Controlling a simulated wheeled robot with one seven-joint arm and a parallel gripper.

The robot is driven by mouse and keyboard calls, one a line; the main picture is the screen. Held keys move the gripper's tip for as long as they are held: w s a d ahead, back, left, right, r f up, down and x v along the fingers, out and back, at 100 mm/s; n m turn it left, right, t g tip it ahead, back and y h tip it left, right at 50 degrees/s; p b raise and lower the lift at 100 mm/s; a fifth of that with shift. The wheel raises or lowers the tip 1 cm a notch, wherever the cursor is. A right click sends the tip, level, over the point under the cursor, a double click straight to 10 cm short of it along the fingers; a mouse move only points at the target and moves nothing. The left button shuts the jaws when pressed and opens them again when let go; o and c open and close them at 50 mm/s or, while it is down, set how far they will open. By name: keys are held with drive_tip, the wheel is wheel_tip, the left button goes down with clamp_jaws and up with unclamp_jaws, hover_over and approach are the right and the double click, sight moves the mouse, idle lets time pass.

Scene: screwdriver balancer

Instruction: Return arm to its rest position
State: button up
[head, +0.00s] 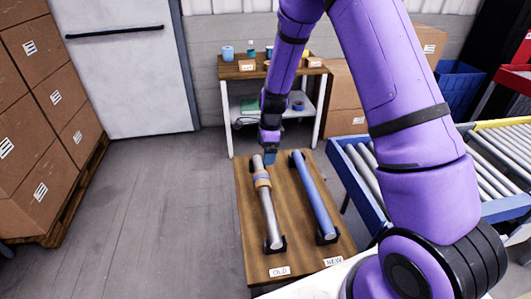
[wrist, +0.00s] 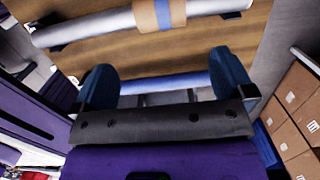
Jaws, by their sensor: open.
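My purple arm reaches over the wooden bench, and my gripper (head: 270,156) hangs near the bench's far edge, by the far end of the grey roller. In the wrist view the two blue fingers of my gripper (wrist: 165,80) stand wide apart with nothing held between them. The grey roller (head: 268,215) with a tan and blue band lies in black holders by the OLD label; it also shows in the wrist view (wrist: 100,25). The blue roller (head: 315,195) lies in holders by the NEW label, and part of it shows beyond the fingers in the wrist view (wrist: 180,80).
A wooden-topped bench (head: 245,225) carries both rollers. Behind it stands a small shelf table (head: 231,73) with cups and small boxes. A blue-framed roller conveyor (head: 349,166) is at right, and stacked cartons (head: 60,95) are at left. The floor (head: 150,210) left of the bench is clear.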

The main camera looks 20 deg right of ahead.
idle(0.5)
drive_tip(key=s+d+r+n+t, duration=0.1)
drive_tip(key=s+r+n, duration=0.45)
drive_tip(key=r, duration=0.75)
drive_tip(key=s+r+n+t, duration=0.1)
drive_tip(key=s+r+n, duration=0.4)
drive_tip(key=r, duration=0.8)
drive_tip(key=s+d+r+n+t, duration=0.1)
drive_tip(key=s+r+n, duration=0.2)
drive_tip(key=s, duration=0.4)
drive_tip(key=s+d+r+n+t+h, duration=0.1)
drive_tip(key=s+r+n, duration=0.2)
drive_tip(key=s, duration=0.5)
drive_tip(key=s+d+r+n+t, duration=0.1)
drive_tip(key=s+r+n, duration=0.2)
drive_tip(key=s, duration=0.5)
drive_tip(key=shift+r+n, duration=0.35)
drive_tip(key=shift+r, duration=0.3)
